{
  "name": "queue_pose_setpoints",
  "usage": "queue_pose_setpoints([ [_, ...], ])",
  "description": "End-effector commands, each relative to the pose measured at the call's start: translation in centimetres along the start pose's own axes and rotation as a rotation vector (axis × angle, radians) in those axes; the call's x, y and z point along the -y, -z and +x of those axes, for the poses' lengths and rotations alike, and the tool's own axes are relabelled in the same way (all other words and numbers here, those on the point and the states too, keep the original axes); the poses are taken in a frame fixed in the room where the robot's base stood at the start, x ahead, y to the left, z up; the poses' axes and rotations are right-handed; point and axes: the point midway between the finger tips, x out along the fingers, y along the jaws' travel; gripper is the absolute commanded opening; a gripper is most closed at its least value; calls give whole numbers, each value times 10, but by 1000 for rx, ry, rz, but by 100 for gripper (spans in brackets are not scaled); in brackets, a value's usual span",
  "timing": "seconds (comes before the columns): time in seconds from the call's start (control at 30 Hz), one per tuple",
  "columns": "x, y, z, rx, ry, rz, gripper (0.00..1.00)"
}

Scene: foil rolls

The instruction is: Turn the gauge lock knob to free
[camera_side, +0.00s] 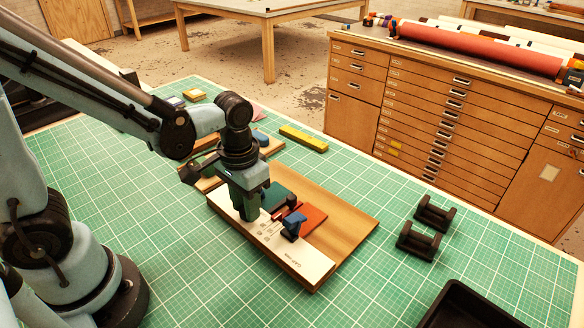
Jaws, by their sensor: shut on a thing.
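A wooden board (348,217) lies on the green mat and carries a white printed panel (300,262) along its near side. My gripper (248,214) points straight down at the left part of this panel. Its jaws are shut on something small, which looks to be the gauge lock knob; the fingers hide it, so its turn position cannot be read. Right of the gripper are a green block (277,194), an orange-red plate (315,218), a dark red bar (291,204) and a blue piece (293,224). The panel's print is too small to read fully.
Two black cradles (418,241) stand on the mat to the right, with a black tray (476,310) at the lower right. A yellow bar (304,138) and small blocks (194,95) lie behind. The mat between board and cradles is clear.

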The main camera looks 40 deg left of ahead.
Motion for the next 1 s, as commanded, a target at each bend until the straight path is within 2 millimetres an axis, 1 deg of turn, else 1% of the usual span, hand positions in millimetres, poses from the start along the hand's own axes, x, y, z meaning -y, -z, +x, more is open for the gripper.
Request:
queue_pose_setpoints([
  [0.43, 0, 0, 0, 2, 0, -12, 1],
  [0.47, 0, 0, 0, 2, 0, -12, 33],
  [0.6, 0, 0, 0, 1, 0, -12, 54],
  [0.63, 0, 0, 0, 1, 0, -11, 57],
  [1.0, 0, 0, -3, 0, 0, -10, 57],
])
